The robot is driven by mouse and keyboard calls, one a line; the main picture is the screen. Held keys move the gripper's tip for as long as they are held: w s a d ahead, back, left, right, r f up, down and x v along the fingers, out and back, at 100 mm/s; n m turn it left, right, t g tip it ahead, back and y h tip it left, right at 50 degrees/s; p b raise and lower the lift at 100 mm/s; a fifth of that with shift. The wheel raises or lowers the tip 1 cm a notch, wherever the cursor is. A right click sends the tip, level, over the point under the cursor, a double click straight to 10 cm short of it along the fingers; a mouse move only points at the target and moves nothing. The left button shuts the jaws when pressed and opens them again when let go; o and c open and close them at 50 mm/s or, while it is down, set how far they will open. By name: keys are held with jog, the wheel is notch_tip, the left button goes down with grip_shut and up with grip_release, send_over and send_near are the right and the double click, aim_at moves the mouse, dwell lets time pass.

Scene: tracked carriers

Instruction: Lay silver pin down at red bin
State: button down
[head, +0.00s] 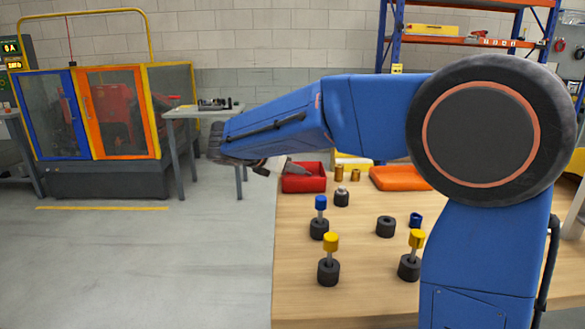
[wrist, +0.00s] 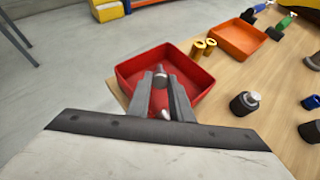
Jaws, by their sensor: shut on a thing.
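The red bin (head: 305,184) stands at the far left corner of the wooden table; the wrist view also shows it (wrist: 188,59), with no other item seen inside. My gripper (wrist: 160,85) is over the bin's interior, its fingers pointing toward the far part. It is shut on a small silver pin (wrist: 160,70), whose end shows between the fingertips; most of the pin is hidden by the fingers. I cannot tell whether the pin touches the bin.
Two brass sleeves (wrist: 204,47) stand right of the red bin, beside an orange tray (wrist: 237,40). A black carrier with a silver top (wrist: 245,103) stands nearer. Black carriers with blue (head: 319,228) and yellow caps (head: 328,272) stand in front.

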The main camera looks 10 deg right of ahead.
jog(key=c, duration=1.5)
grip_release()
jog(key=shift+a, duration=0.1)
jog(key=v, duration=1.7)
jog(key=shift+s, duration=0.1)
